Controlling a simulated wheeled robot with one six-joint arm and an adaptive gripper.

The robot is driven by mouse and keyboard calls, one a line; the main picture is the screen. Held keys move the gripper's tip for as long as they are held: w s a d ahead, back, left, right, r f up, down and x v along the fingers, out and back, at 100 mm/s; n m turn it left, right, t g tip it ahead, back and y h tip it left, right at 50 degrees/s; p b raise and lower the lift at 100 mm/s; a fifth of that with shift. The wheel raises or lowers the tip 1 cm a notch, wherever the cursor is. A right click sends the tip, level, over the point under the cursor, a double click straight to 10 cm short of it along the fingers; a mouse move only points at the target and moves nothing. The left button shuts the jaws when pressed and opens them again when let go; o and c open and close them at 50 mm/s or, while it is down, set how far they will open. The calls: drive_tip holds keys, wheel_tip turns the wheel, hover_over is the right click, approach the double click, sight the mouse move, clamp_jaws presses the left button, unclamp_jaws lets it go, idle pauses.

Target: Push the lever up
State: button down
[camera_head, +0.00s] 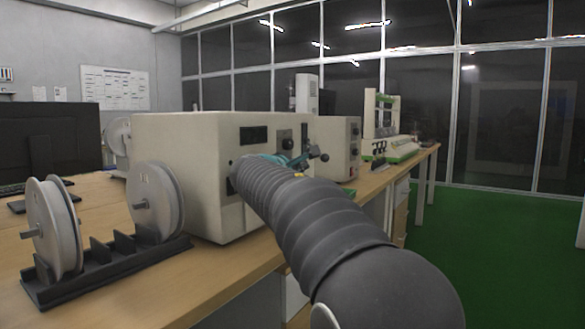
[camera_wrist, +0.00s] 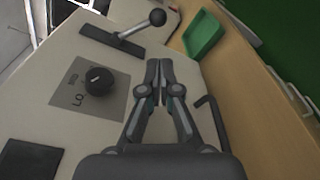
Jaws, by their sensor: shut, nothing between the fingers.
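The lever (camera_wrist: 136,27) is a metal rod with a black ball knob, standing out from a dark slot plate on the beige machine (camera_wrist: 75,50). In the head view the lever's knob (camera_head: 324,157) shows just right of my gripper (camera_head: 298,160), in front of the machine (camera_head: 185,135). My gripper (camera_wrist: 158,66) is shut and empty in the wrist view. Its fingertips are over the machine's face, a little below the knob in the picture and apart from it. In the head view my arm hides much of the machine's front.
A black dial (camera_wrist: 99,79) sits on the panel beside my fingers. A green tray (camera_wrist: 204,38) lies on the wooden bench (camera_wrist: 255,110). Two spools (camera_head: 155,200) stand on a black rack at the left. Green floor is clear at the right.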

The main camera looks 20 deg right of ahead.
drive_tip(key=x, duration=0.8)
drive_tip(key=shift+w+d+p, duration=0.25)
drive_tip(key=shift+p, duration=0.15)
drive_tip(key=shift+d, duration=0.15)
drive_tip(key=shift+s+r, duration=0.1)
drive_tip(key=shift+s+r+n+p, duration=0.15)
drive_tip(key=shift+n+p, duration=0.25)
drive_tip(key=shift+p, duration=0.3)
